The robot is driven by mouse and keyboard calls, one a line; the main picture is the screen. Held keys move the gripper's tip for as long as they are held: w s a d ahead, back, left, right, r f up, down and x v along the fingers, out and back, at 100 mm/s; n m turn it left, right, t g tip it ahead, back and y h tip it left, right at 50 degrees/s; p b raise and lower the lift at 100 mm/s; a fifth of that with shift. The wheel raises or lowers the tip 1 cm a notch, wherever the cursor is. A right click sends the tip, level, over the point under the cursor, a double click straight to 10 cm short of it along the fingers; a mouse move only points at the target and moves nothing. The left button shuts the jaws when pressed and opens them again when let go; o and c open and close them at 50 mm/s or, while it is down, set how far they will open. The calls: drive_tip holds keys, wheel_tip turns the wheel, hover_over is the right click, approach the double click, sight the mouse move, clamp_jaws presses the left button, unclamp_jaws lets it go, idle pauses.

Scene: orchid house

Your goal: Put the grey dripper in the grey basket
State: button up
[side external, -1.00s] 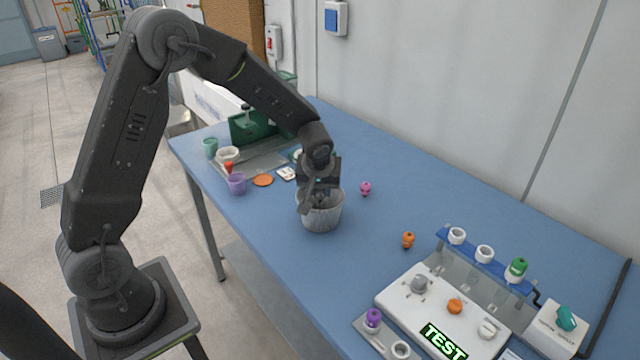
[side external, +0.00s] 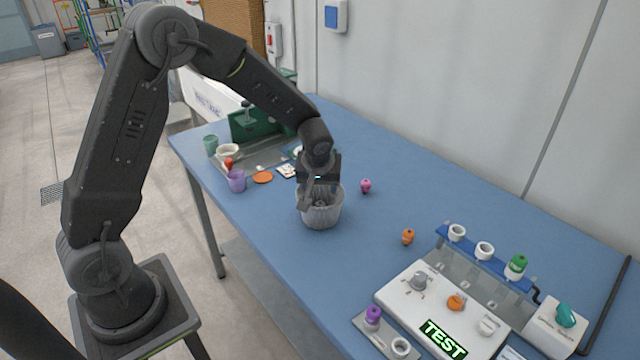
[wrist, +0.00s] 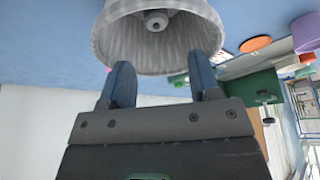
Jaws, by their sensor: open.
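The grey ribbed basket (side external: 320,215) stands upright on the blue table, below my gripper. The wrist view looks into the basket (wrist: 105,42) past my fingers. A small round grey piece with a lighter centre, which looks like the grey dripper (wrist: 156,20), lies inside the basket, apart from my fingers. My gripper (wrist: 161,82) is open, with nothing between its two blue-grey fingers. In the side view my gripper (side external: 319,187) is at the basket's mouth, fingertips partly hidden by the rim.
A pink dripper (side external: 365,186) and an orange dripper (side external: 407,237) lie right of the basket. A white TEST panel (side external: 400,300) and a blue rack (side external: 500,268) stand at the front right. A purple cup (side external: 237,181) and an orange disc (side external: 263,177) are at left.

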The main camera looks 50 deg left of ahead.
sight(320, 205)
wheel_tip(320, 205, up, 7)
idle(0.5)
drive_tip(key=shift+s+r, duration=0.1)
drive_tip(key=shift+r, duration=0.05)
drive_tip(key=s+d+r+m+t+h, duration=0.1)
drive_tip(key=s+d+r+m, duration=0.3)
drive_tip(key=s+r, duration=0.55)
drive_tip(key=s+d+r+m+h, duration=0.1)
drive_tip(key=s+d+m, duration=0.1)
drive_tip(key=s, duration=0.6)
drive_tip(key=s+d+r+m+t+h, duration=0.1)
drive_tip(key=s+d+m, duration=0.2)
drive_tip(key=s, duration=0.4)
drive_tip(key=shift+s+d, duration=0.35)
drive_tip(key=shift+s, duration=0.05)
